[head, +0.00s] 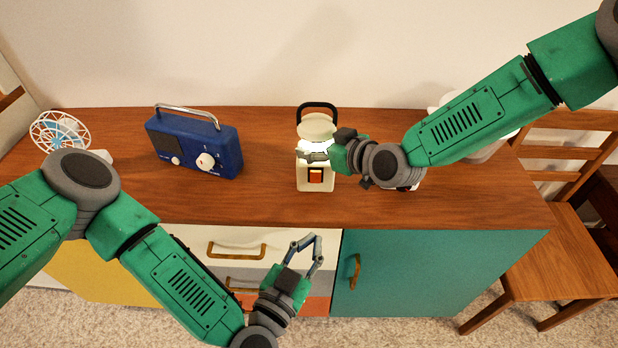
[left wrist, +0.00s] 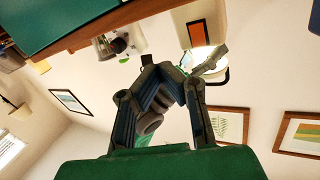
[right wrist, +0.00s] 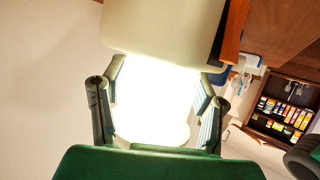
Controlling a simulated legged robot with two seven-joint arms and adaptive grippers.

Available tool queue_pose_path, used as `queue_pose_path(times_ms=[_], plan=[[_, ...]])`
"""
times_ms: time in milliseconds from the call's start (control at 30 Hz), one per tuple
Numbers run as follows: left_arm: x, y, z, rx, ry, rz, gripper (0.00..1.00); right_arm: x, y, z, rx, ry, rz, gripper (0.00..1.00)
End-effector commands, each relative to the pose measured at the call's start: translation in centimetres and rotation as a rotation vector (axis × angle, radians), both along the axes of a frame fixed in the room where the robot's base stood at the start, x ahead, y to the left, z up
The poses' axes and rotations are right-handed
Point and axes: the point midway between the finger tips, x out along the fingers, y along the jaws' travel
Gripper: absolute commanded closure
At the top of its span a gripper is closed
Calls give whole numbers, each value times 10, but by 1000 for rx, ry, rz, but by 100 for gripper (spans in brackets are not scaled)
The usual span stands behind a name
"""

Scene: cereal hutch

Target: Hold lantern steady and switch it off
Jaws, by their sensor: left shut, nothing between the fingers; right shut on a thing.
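The lantern (head: 315,184) stands upright on the wooden top, cream with a black handle and a brightly lit middle. Its orange switch (head: 315,175) is on the front of the base. My right gripper (head: 318,153) is shut on the lantern's glowing middle from the right; in the right wrist view its fingers (right wrist: 158,95) lie on either side of the glow. My left gripper (head: 308,242) is shut and empty, in front of the drawers and below the top's front edge, apart from the lantern. The left wrist view shows the orange switch (left wrist: 197,34) beyond the fingers (left wrist: 165,75).
A blue radio (head: 195,142) stands left of the lantern, and a white fan (head: 60,131) is at the far left. A white object (head: 445,100) is partly hidden behind my right arm. A wooden chair (head: 560,255) stands at the right. The top between radio and lantern is clear.

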Motion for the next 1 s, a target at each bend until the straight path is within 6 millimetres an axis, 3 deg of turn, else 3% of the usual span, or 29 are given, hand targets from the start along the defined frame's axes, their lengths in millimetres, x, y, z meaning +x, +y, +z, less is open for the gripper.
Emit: queue_pose_path(times_ms=[133, 300, 500, 700, 1000], plan=[[-8, 12, -5, 388, -279, -121, 100, 0, 0, 0, 0, 0, -1, 91], [-2, 42, -4, 788, -604, -204, 100, 0, 0, 0, 0, 0, -1, 91], [13, 71, 7, 1086, -871, -238, 100, 0, 0, 0, 0, 0, -1, 91], [18, 81, 11, 1181, -957, -244, 100, 0, 0, 0, 0, -2, -1, 91], [19, 81, 11, 1180, -956, -242, 100, 0, 0, 0, 0, -2, -1, 91]])
